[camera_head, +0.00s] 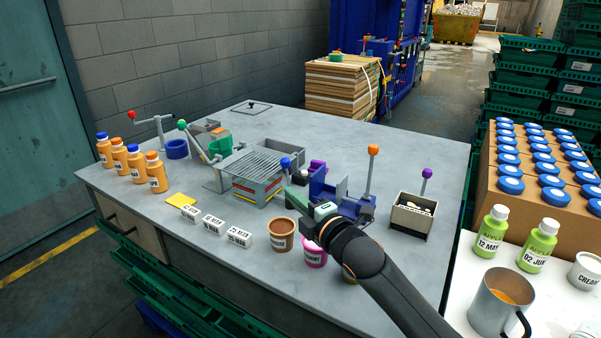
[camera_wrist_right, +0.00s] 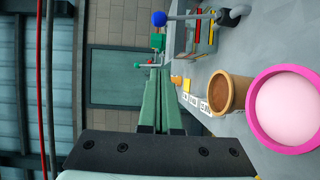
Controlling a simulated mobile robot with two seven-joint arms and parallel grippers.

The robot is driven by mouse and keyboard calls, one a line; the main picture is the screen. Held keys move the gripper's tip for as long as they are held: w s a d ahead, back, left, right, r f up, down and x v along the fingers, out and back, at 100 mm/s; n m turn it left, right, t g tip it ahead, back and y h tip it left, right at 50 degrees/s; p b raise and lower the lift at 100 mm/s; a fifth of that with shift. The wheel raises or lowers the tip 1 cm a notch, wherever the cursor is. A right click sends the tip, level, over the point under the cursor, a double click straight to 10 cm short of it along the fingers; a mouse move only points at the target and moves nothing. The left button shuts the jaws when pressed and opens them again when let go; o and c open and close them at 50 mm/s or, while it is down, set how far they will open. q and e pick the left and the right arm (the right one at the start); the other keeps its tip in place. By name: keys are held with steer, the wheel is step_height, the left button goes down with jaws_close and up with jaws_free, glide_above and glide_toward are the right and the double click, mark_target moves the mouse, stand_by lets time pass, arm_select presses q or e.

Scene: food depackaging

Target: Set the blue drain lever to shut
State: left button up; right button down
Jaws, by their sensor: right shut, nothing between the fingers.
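The blue drain lever shows as a blue ball knob (camera_head: 285,162) beside the grated grey unit (camera_head: 262,166) in the middle of the table. In the right wrist view the blue-knobbed lever (camera_wrist_right: 159,18) is at the top, its grey rod running right to a pivot. My right gripper (camera_head: 293,192) is just in front of the knob in the head view. In the wrist view its green fingers (camera_wrist_right: 158,72) are shut and empty, with the knob apart from their tips. The lever's rod is mostly hidden in the head view. My left gripper is not in view.
A brown cup (camera_head: 282,234) and a pink cup (camera_head: 314,254) stand close below my right arm. Blue machinery with an orange-knobbed lever (camera_head: 373,150) is right of the gripper. White labelled blocks (camera_head: 213,224) and orange bottles (camera_head: 156,171) stand left. The table's back is mostly clear.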

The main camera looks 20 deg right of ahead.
mark_target(288, 178)
steer(key=shift+w+a+r+y, duration=0.1)
steer(key=shift+a+r+y, duration=0.15)
steer(key=shift+y, duration=0.15)
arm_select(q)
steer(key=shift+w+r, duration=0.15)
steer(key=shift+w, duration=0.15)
arm_select(e)
steer(key=w+d, duration=0.1)
steer(key=w, duration=0.9)
steer(key=shift+w+d+f, duration=0.15)
steer(key=shift+w+d, duration=0.05)
steer(key=shift+d, duration=0.2)
arm_select(q)
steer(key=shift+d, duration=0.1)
steer(key=shift+p, duration=0.3)
